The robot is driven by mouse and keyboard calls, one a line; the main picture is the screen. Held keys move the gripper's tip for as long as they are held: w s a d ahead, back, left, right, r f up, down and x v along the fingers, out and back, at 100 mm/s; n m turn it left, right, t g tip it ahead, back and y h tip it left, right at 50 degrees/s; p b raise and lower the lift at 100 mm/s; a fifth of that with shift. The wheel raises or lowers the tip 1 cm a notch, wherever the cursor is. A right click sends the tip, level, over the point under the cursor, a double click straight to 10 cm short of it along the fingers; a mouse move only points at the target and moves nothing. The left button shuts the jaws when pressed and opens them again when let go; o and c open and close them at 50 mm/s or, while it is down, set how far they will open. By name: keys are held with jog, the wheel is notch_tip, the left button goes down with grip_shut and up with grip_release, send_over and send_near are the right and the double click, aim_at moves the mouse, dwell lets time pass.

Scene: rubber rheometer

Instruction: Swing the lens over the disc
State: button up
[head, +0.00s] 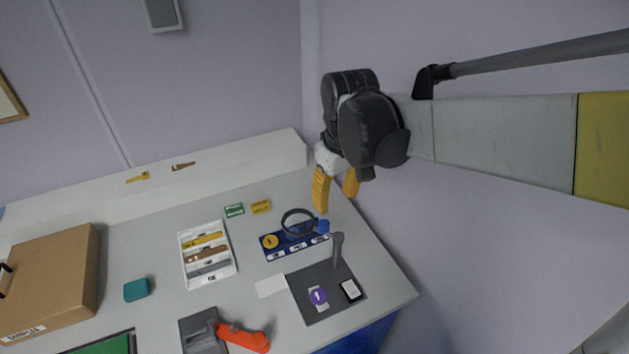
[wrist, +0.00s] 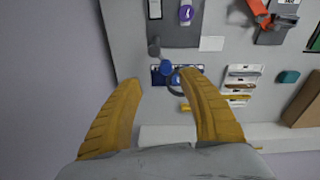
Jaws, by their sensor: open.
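The lens (head: 298,222) is a dark ring with a blue knob (head: 322,226) at its right, on a grey post (head: 337,248). The ring is over the blue board, beside a yellow disc (head: 270,241). A purple disc (head: 318,296) marked 1 lies on the dark grey mat (head: 310,279), apart from the lens. My gripper (head: 336,198) is open and empty, above and behind the lens. In the wrist view, the blue knob (wrist: 165,66) shows between my fingers (wrist: 155,85), farther off; the lens ring (wrist: 175,84) is partly hidden by one finger.
A white tray (head: 187,250) of coloured tools lies left of the blue board (head: 290,253). A wall rises behind the bench; the air around my gripper looks clear.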

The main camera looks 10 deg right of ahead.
aim_at(323, 222)
jog(key=shift+w+a+f+n+g+p, duration=0.3)
jog(key=shift+w+a, duration=0.2)
jog(key=shift+w, duration=0.15)
jog(key=shift+w+a+f+n+g+p, duration=0.2)
jog(key=shift+w+a+g+p, duration=0.1)
jog(key=shift+w+a, duration=0.25)
notch_tip(323, 222, down, 11)
jog(key=b, duration=0.3)
jog(key=shift+d+r, duration=0.1)
grip_shut()
